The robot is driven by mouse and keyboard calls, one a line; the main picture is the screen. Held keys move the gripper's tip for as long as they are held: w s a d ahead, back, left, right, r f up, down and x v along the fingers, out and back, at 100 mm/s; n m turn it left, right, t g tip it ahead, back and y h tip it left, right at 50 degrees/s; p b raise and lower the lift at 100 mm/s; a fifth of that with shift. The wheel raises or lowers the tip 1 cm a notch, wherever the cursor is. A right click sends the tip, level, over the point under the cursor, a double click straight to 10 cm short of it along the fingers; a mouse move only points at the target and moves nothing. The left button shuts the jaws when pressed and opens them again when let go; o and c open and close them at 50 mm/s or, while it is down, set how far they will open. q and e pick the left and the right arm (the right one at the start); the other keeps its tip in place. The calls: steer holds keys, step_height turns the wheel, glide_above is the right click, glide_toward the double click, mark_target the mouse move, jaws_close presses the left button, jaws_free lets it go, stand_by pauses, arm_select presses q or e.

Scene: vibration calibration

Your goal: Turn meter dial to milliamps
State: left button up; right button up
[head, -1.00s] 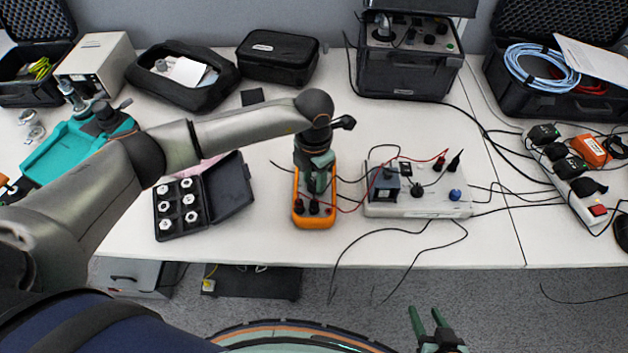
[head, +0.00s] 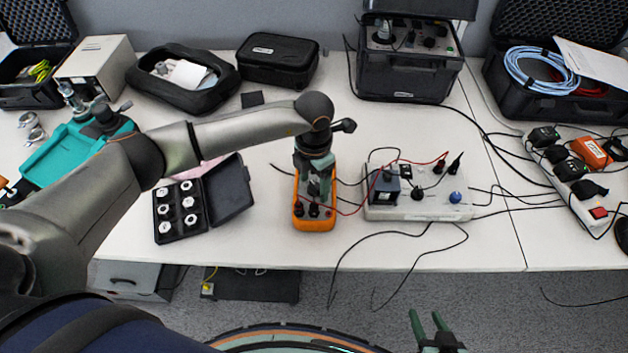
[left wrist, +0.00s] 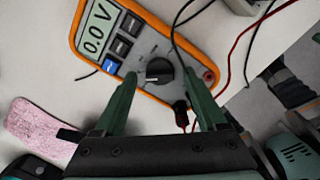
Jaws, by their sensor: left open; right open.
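The orange and grey multimeter (head: 316,222) lies on the table below my left gripper. The left wrist view shows the meter (left wrist: 147,54) with its display (left wrist: 98,29) reading 0.0 V and its black dial (left wrist: 158,70). My left gripper (head: 320,187) is open above the meter. In the left wrist view its green fingers (left wrist: 166,92) appear on either side of the dial, and I cannot tell whether they touch it. My right gripper (head: 429,325) is open and empty in front of the table.
A grey box with a blue knob (head: 418,205) stands right of the meter, joined by red and black leads. A black case of nuts (head: 208,209) lies open at left.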

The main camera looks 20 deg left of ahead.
mark_target(314, 186)
arm_select(q)
step_height(314, 186, up, 12)
steer(key=shift+r+b, duration=0.25)
steer(key=shift+b, duration=0.05)
arm_select(e)
steer(key=shift+f, duration=0.25)
steer(key=shift+r, duration=0.1)
